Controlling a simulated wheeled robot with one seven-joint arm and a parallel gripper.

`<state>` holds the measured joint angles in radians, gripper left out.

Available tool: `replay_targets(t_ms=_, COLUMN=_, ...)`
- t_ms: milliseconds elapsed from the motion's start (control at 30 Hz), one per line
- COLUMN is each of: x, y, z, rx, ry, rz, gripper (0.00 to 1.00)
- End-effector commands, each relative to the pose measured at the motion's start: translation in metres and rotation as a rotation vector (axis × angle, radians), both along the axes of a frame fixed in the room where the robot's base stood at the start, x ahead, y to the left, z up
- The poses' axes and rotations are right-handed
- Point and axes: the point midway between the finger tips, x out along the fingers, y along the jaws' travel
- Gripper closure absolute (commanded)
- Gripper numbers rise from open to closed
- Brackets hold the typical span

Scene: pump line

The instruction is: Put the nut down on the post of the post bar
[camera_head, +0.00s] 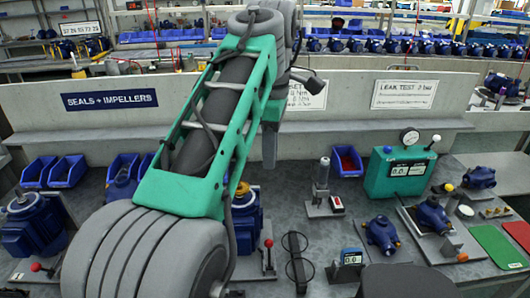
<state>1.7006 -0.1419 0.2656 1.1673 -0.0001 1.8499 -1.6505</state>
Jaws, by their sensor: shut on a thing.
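My green and grey arm crosses the left and middle of the view and hides much of the bench. The grey end of my gripper (269,150) points down behind my upper arm, above the back of the bench. It is seen edge-on and partly covered. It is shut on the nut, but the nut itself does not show. I cannot pick out the post bar for certain. A small plate with brass pieces (495,212) lies at the right, too small to read clearly.
Blue pumps stand at the left (30,228) and right (381,232). A grey upright fixture (321,185), a green gauge box (400,172) and a blue-framed meter (349,258) stand on the bench. Blue bins (68,171) line the back.

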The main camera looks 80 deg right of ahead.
Motion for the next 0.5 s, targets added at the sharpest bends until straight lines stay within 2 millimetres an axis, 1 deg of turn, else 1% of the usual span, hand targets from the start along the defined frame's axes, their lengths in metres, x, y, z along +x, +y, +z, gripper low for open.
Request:
replay_targets(t_ms=33, x=0.000, y=0.000, z=0.006, rx=0.000, ry=0.000, rz=0.000, gripper=1.00)
replay_targets(t_ms=500, x=0.000, y=0.000, z=0.031, rx=0.001, ry=0.000, rz=0.000, gripper=1.00)
